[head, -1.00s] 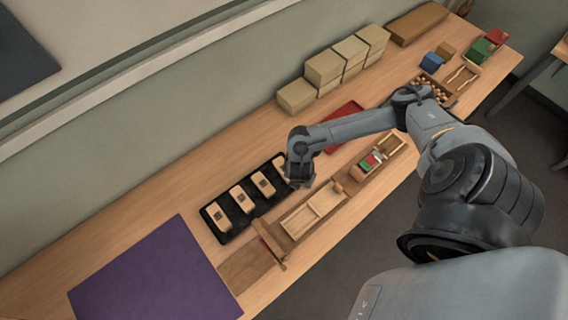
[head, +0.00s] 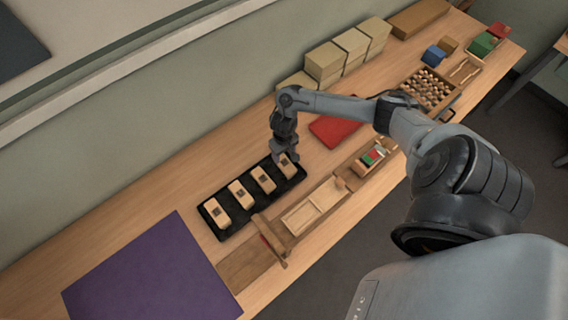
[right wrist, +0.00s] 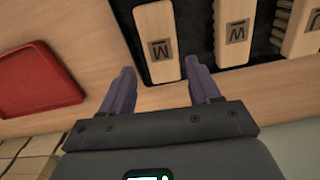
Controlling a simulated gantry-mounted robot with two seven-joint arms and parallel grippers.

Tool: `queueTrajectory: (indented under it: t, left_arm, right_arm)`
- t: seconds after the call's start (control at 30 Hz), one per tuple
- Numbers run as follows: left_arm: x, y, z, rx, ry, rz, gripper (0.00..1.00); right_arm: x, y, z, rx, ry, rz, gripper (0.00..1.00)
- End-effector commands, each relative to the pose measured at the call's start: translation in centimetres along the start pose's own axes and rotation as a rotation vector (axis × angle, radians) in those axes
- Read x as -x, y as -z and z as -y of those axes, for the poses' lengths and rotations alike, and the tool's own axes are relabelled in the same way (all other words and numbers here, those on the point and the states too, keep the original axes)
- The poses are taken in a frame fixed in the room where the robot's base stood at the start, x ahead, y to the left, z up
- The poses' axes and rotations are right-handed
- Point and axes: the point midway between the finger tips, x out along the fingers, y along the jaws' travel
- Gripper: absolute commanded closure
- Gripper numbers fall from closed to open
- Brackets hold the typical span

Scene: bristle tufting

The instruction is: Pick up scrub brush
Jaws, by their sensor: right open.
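Several wooden scrub brushes stand in a row in a black tray (head: 222,237). The brush at the row's right end (head: 288,168) is right below my right gripper (head: 286,155). In the right wrist view, this brush (right wrist: 157,40) has a dark letter mark on its top end. The fingers of my right gripper (right wrist: 161,88) are apart, one on each side of that end, with nothing held between them. Bristles show along the sides of the neighbouring brushes (right wrist: 237,32). My left gripper is not in view.
A red tray (head: 334,131) lies right of the brushes. Wooden fixtures (head: 315,203) line the front edge. Stacked boxes (head: 325,64) stand by the wall. A compartment tray (head: 430,90) is farther right. A purple mat (head: 150,275) covers the left end.

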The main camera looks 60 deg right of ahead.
Motion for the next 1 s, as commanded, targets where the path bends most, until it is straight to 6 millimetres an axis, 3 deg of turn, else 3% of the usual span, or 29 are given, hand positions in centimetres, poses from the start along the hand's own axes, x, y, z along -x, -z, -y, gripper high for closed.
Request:
queueTrajectory:
  t: [0.1,0.43,0.7,1.0]
  left_arm:
    - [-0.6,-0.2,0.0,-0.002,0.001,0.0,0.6]
    - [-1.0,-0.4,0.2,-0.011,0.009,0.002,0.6]
    - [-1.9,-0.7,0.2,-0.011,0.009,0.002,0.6]
    - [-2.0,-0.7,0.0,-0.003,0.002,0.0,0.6]
  right_arm:
    - [-1.8,0.0,0.0,0.0,0.0,0.001,0.38]
    - [-3.9,-0.1,0.1,0.004,-0.001,0.001,0.38]
    - [-7.3,-0.3,0.2,0.002,-0.001,0.0,0.38]
    - [-8.4,-0.3,0.2,0.004,-0.002,-0.002,0.38]
